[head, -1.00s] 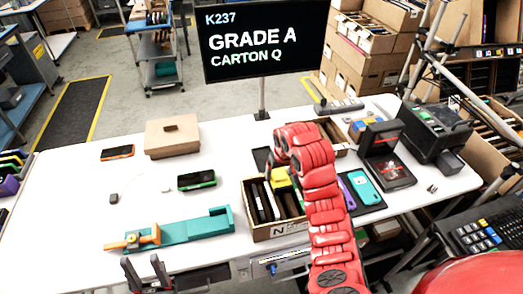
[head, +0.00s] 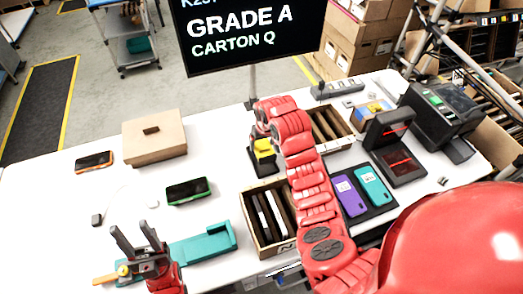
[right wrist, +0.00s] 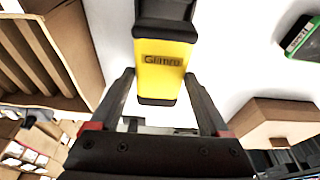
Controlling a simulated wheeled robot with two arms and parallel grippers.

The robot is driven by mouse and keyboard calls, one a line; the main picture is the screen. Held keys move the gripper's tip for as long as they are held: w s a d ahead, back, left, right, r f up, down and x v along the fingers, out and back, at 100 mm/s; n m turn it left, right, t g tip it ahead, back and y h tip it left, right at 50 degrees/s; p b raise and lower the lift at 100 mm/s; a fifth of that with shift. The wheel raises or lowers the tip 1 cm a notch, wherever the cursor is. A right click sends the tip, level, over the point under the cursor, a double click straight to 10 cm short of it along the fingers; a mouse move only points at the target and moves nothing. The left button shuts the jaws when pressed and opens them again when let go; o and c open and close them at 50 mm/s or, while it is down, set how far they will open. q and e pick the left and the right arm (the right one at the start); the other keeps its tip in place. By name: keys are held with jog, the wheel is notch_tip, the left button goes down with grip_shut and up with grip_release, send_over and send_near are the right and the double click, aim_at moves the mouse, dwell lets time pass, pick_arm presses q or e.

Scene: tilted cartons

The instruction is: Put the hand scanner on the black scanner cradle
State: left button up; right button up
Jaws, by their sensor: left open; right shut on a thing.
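The yellow and black hand scanner (head: 264,147) is in my right gripper, at the back middle of the table. In the right wrist view, its yellow body (right wrist: 165,75) lies between the two fingers of my right gripper (right wrist: 163,92), which is shut on it. The black scanner cradle (head: 260,168) is a dark shape just below the scanner, partly hidden. I cannot tell whether the scanner touches it. My right arm covers part of this area in the head view. My left gripper (head: 130,230) is open and empty over the front left, by the teal fixture.
A brown box (head: 154,145) and two phones lie left. Purple (head: 348,197) and teal phones lie right. A display stands behind.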

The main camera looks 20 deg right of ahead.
aim_at(262, 152)
jog(key=p+x, duration=0.1)
jog(key=x, duration=0.1)
jog(key=s+p+x, duration=0.1)
jog(key=x, duration=0.2)
jog(key=shift+f, duration=0.1)
jog(key=shift+s+d+f, duration=0.1)
jog(key=shift+f, duration=0.15)
jog(key=shift+f, duration=0.1)
